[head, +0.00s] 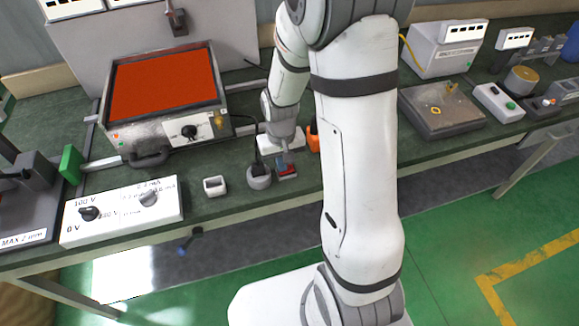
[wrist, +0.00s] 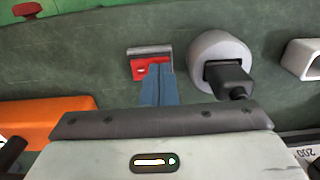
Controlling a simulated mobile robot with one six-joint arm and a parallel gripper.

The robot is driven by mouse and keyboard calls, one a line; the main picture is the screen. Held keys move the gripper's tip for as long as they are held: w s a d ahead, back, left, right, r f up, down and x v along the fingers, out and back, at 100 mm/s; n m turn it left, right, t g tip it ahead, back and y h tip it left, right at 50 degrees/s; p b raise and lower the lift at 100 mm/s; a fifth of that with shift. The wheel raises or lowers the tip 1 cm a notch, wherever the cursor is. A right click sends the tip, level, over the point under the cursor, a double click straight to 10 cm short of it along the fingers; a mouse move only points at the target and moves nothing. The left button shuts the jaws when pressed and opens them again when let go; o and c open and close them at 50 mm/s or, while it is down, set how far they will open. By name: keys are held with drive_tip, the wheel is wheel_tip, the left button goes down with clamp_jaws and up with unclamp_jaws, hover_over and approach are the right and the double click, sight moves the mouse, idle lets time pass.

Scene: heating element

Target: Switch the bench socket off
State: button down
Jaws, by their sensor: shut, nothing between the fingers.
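The bench socket (head: 259,180) is a round grey piece on the bench, with a black plug (wrist: 228,77) in it. It also shows in the wrist view (wrist: 207,45). Beside it is a small grey box with a red rocker switch (wrist: 138,71), which shows in the head view too (head: 288,173). My gripper (wrist: 158,70) is shut and empty, its blue fingers together over the red rocker and hiding part of it. It also shows in the head view (head: 285,160). I cannot tell whether the fingertips touch the rocker.
A heater with a glowing red plate (head: 163,85) stands behind and left. A white control box with knobs (head: 120,211) and a small white open holder (head: 215,186) are to the left. An orange object (wrist: 50,117) lies close to my gripper. The bench's front edge is near.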

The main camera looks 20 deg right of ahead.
wheel_tip(320, 180, up, 7)
drive_tip(key=p, duration=0.4)
drive_tip(key=shift+p, duration=0.4)
idle(0.4)
drive_tip(key=s+r+t, duration=0.1)
drive_tip(key=s+r, duration=0.6)
drive_tip(key=r, duration=0.2)
drive_tip(key=s+d+r+t, duration=0.1)
drive_tip(key=s+r+t, duration=0.1)
drive_tip(key=s+r, duration=0.5)
drive_tip(key=v, duration=0.2)
drive_tip(key=shift+r, duration=0.4)
